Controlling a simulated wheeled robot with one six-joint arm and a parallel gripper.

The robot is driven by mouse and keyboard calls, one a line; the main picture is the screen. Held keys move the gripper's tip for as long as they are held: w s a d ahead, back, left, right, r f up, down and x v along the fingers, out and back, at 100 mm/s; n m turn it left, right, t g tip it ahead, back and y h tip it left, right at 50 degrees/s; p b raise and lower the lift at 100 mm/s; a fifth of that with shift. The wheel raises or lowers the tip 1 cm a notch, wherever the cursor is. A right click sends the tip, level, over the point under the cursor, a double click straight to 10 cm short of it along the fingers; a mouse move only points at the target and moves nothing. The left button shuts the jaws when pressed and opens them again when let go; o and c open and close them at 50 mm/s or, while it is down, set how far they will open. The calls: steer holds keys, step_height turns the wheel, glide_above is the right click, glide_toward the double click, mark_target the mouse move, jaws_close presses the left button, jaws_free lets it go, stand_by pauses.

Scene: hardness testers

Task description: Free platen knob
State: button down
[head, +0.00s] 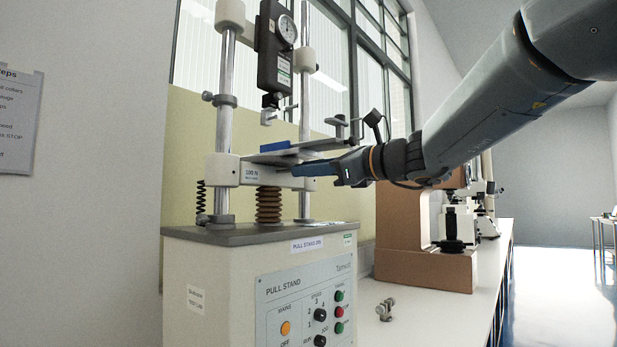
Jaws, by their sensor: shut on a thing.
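The pull stand (215,290) stands on the bench at the left, with a pale crosshead (225,171) between two upright posts. A flat grey platen (262,158) lies on top of the crosshead, and a blue bar (280,147) shows on it. My gripper (298,170) reaches in from the right, its blue fingers at the front right edge of the crosshead, just below the platen. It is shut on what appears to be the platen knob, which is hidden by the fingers.
A force gauge with a dial (276,48) and hook hangs above the platen. A small clamp (341,124) stands at the platen's right end, close above my wrist. A brown tester (400,205) stands behind. A small metal fitting (385,309) lies on the bench.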

stand_by(0.4)
steer(key=c, duration=1.6)
jaws_free()
steer(key=shift+v, duration=3.9)
